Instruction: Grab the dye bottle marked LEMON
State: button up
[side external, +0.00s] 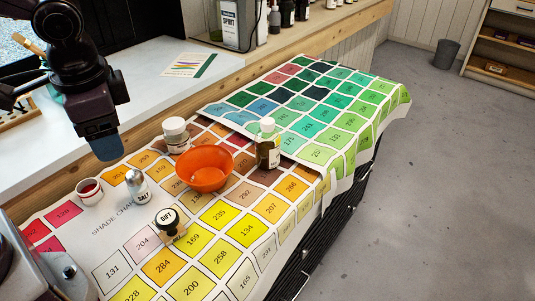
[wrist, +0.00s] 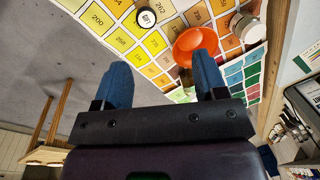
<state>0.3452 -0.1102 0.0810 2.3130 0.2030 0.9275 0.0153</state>
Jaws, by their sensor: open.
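My gripper (side external: 106,148) hangs at upper left in the side view, blue fingertips pointing down, apart from the bottle. In the wrist view my gripper (wrist: 160,72) has its two blue fingers spread wide with nothing held. The bottle is not clear there; it may be partly hidden near the right finger.
The orange bowl (side external: 205,168) stands close beside the bottle. A white-lidded jar (side external: 175,138) is behind the bowl. A salt shaker (side external: 138,187), a small red-filled cup (side external: 89,190) and a DIFT stamp (side external: 168,222) stand on the chart (side external: 115,222). The green chart end is clear.

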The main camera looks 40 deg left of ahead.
aim_at(268, 128)
jog(key=w+d+f+m+t+y, duration=0.2)
jog(key=w+f+m+t+y, duration=0.1)
jog(key=w+f+m, duration=0.3)
jog(key=w+d+f+m+t+y, duration=0.3)
jog(key=w+f+m+y, duration=0.1)
jog(key=w+f+m, duration=0.2)
jog(key=w+d+f+m+t+y, duration=0.3)
jog(key=w+f+m, duration=0.3)
jog(key=f+m, duration=0.1)
jog(key=shift+w+f+m+y, duration=0.1)
jog(key=shift+w+m+y, duration=0.2)
jog(key=shift+w+m, duration=0.1)
jog(key=w+d+r+m+t+h, duration=0.1)
jog(key=w+d+r+m+t, duration=0.1)
jog(key=w+d+m+t, duration=0.2)
jog(key=x, duration=0.7)
jog(key=shift+w+a+r, duration=0.15)
jog(key=shift+w+r, duration=0.15)
jog(key=shift+r+x, duration=0.1)
jog(key=shift+x, duration=1.3)
jog(key=shift+r+x, duration=0.15)
jog(key=shift+x, duration=1.3)
jog(key=shift+w, duration=0.1)
grip_shut()
